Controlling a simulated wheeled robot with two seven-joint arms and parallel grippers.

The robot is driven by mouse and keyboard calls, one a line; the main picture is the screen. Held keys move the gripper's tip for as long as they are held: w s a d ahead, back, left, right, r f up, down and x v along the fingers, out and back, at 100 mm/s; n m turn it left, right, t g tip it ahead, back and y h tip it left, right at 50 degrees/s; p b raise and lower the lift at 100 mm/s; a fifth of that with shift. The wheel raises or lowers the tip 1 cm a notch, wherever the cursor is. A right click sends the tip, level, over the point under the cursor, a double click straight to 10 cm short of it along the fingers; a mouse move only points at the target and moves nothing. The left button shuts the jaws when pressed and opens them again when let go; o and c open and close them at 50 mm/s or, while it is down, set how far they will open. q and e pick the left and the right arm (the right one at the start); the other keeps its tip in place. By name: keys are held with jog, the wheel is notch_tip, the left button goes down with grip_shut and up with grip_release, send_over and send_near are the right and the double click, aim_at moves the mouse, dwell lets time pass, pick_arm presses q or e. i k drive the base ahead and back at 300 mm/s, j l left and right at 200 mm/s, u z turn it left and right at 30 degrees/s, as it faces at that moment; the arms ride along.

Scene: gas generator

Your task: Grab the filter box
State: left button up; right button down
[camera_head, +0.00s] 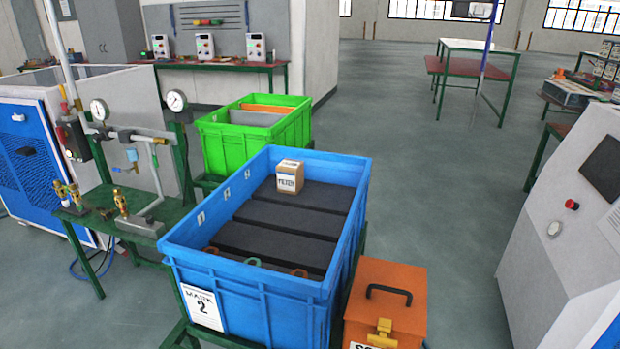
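The filter box (290,177) is a small tan cardboard box with a white printed label on its front. It sits upright on dark flat slabs (283,218) inside the blue crate (248,290), toward the crate's far end. Its label and top face are visible, and nothing covers it. Neither of my grippers shows in the head view.
A green crate (255,128) stands behind the blue one. An orange toolbox (390,310) with a black handle is at the crate's right. A green bench with gauges and pipes (130,150) is at left, a grey console (565,220) at right. Open floor (440,200) lies between.

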aim_at(289, 172)
jog(key=i+l+u, duration=0.25)
jog(key=l, duration=0.65)
jog(key=l+u, duration=0.2)
jog(key=l, duration=0.7)
jog(key=i+l+u, duration=0.25)
jog(key=i+l, duration=0.25)
jog(key=l, duration=0.15)
jog(key=i+l+u, duration=0.3)
jog(key=i+l, duration=0.15)
jog(key=l, duration=0.3)
jog(key=i+l+u, duration=0.1)
jog(key=l, duration=0.35)
jog(key=i+j, duration=0.05)
jog(key=i, duration=0.05)
